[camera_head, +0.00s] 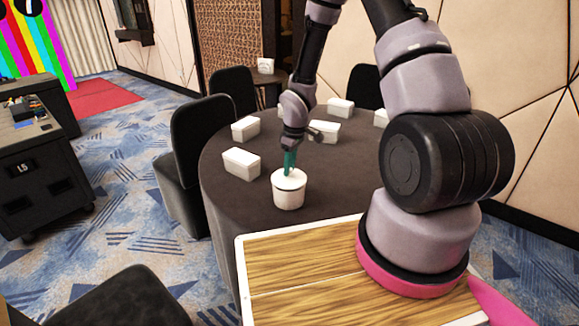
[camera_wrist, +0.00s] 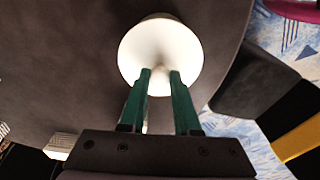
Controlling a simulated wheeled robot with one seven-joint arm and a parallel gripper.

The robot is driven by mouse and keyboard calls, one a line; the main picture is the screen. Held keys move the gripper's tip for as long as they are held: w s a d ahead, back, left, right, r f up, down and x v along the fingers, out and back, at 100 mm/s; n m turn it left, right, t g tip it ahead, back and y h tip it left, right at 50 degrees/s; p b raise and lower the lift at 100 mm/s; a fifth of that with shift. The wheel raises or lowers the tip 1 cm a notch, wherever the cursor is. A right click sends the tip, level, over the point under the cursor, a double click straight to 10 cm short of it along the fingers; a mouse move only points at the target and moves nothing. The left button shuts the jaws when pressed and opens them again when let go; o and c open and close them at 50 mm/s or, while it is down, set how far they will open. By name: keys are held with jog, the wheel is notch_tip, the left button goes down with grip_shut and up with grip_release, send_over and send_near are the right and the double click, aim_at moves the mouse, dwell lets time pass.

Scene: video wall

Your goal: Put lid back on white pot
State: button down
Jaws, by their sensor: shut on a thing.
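The white pot (camera_head: 288,198) stands upright on the dark round table, near its front edge. Its white lid (camera_head: 290,177) is at the pot's mouth, with a thin dark line between the two. I cannot tell whether the lid rests fully on the rim or sits slightly above it. My gripper (camera_head: 290,170) points down over the pot, its green fingers shut on the lid's knob. In the wrist view the round lid (camera_wrist: 150,42) lies beyond the fingertips (camera_wrist: 160,74) and hides the pot.
The round table (camera_head: 235,205) holds several white boxes, including one left of the pot (camera_head: 241,163) and one behind it (camera_head: 324,132). Black chairs (camera_head: 195,130) stand around the table. A dark equipment desk (camera_head: 38,155) is at the left.

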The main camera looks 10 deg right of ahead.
jog(key=shift+c, duration=0.3)
grip_release()
jog(key=shift+r, duration=0.1)
jog(key=shift+r, duration=3.4)
grip_shut()
